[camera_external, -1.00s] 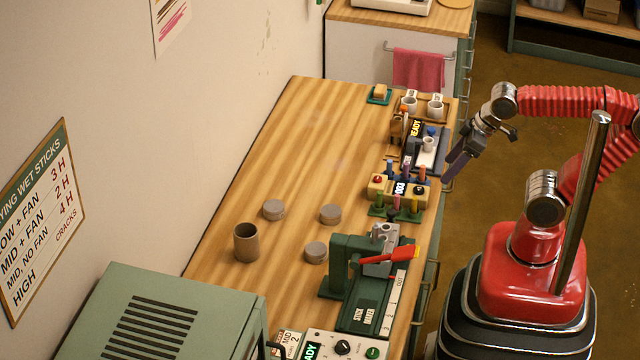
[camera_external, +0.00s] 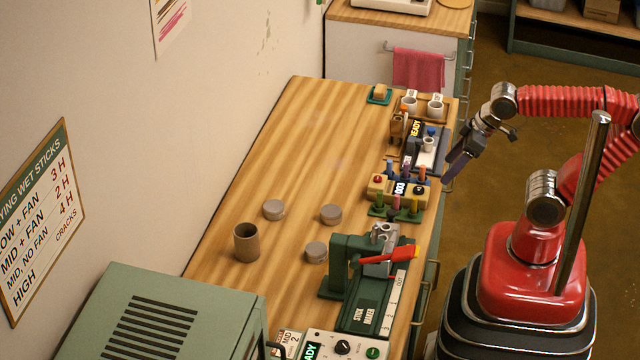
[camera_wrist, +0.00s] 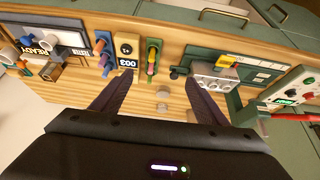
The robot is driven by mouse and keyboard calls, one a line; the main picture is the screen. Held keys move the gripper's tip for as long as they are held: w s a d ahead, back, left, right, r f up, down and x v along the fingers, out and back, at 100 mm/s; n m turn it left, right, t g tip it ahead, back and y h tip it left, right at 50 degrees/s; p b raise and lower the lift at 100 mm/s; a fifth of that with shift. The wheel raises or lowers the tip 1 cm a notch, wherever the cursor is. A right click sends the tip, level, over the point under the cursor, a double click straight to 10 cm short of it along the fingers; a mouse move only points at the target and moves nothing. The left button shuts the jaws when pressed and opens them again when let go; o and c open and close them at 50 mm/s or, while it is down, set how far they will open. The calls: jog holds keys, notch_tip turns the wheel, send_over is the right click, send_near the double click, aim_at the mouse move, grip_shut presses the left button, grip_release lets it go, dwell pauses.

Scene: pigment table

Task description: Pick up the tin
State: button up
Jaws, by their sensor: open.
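A brown, open-topped cylinder (camera_external: 246,243) stands upright on the left part of the wooden table. Three low grey round pieces stand near it: one behind (camera_external: 273,210), one to the right (camera_external: 331,214) and one in front of that (camera_external: 316,252). I cannot tell for sure which of these is the tin. My gripper (camera_external: 456,166) is open and empty beside the table's right edge, well away from them. In the wrist view its two dark fingers (camera_wrist: 160,80) point across the table, apart, with small round pieces (camera_wrist: 162,107) showing between them.
A green stick maker (camera_external: 345,285) with a red lever stands at the front right. Racks with coloured sticks (camera_external: 398,205), a labelled device (camera_external: 425,150) and white cups (camera_external: 435,106) line the right edge. The table's middle and back left are clear.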

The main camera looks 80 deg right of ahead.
jog(key=w+a+f+n+g, duration=0.1)
jog(key=w+f, duration=0.2)
jog(key=w, duration=0.8)
jog(key=w+a+f+g, duration=0.1)
jog(key=w+a+f, duration=0.15)
jog(key=w, duration=0.85)
jog(key=w+a+f+n+g, duration=0.1)
jog(key=w+f, duration=0.2)
jog(key=w, duration=0.9)
jog(key=w+r+t, duration=0.2)
jog(key=w+r, duration=0.1)
jog(key=w, duration=0.4)
jog(key=shift+w+a+r+y, duration=0.3)
jog(key=shift+w+a, duration=0.05)
jog(key=shift+f, duration=0.1)
send_over(274, 210)
jog(key=s+d, duration=0.2)
jog(key=shift+d+f, duration=0.15)
jog(key=shift+f, duration=3.75)
jog(key=shift+f, duration=0.1)
